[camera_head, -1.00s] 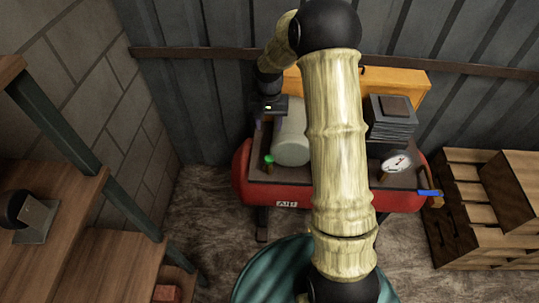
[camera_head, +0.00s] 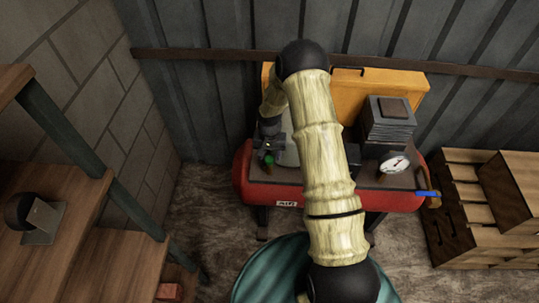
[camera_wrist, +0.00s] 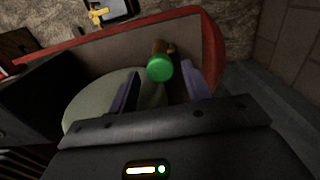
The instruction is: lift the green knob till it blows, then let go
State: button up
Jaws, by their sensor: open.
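The green knob (camera_head: 268,161) sits on a brass fitting on top of the red air compressor (camera_head: 285,196), toward its left end. My gripper (camera_head: 268,149) is just above and behind the knob in the head view and partly covers it. In the wrist view the green knob (camera_wrist: 160,69) shows in the gap between my two purple fingers, near their tips. The fingers are apart and no contact with the knob shows. I cannot tell how deep the knob is between them.
A pressure gauge (camera_head: 394,164) and a blue-handled valve (camera_head: 428,194) are at the compressor's right. A pale cylinder (camera_wrist: 95,105) lies close beside my fingers. A dark finned block (camera_head: 389,125) and an orange panel (camera_head: 385,83) stand behind. Wooden shelves (camera_head: 95,240) are at left.

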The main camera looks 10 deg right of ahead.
aim_at(269, 158)
jog(key=shift+f, duration=0.55)
grip_shut()
jog(key=shift+r, duration=0.7)
grip_release()
notch_tip(269, 158, up, 17)
jog(key=b, duration=0.2)
jog(key=shift+r, duration=0.15)
